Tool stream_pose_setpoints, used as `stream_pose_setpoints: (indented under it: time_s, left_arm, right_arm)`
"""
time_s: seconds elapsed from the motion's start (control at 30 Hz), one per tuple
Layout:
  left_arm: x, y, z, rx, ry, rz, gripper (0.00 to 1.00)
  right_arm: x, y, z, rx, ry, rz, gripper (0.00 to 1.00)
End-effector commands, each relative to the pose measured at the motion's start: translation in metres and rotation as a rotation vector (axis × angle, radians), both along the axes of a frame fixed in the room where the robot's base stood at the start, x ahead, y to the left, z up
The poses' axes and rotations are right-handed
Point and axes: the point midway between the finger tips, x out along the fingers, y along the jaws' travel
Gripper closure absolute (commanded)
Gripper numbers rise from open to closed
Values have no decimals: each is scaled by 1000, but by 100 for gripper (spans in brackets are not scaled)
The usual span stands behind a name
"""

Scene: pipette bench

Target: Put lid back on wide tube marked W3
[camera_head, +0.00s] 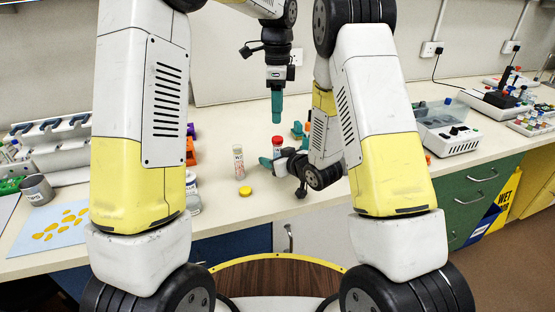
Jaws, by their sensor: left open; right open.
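A wide clear tube (239,162) stands upright and uncapped on the bench, with a label whose "W" reads but whose digit is too small to be sure of. A yellow lid (246,192) lies on the bench just in front of it. My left gripper (277,117) points down, open and empty, above and to the right of the tube. My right gripper (266,162) is low over the bench, open, right of the tube and close to a red-capped tube (277,146). I cannot tell whether it touches that tube.
A clear jar (193,195) is partly hidden by my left arm. An orange rack (191,152) stands behind it. A grey mug (37,188) and a blue sheet with yellow pieces (62,228) are at left. A white device (447,135) stands right. Bench around the yellow lid is clear.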

Motion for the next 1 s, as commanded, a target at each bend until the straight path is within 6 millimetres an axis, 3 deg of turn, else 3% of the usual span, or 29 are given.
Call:
stream_pose_setpoints:
  time_s: [0.3, 0.57, 1.0]
  left_arm:
    - [0, 0, 0, 0, 0, 0, 52]
    - [0, 0, 0, 0, 0, 0, 52]
    - [0, 0, 0, 0, 0, 0, 52]
  right_arm:
    - [2, 1, -1, 0, 0, 0, 49]
    - [2, 1, -1, 0, 0, 0, 100]
    - [2, 1, 0, 0, -1, 0, 100]
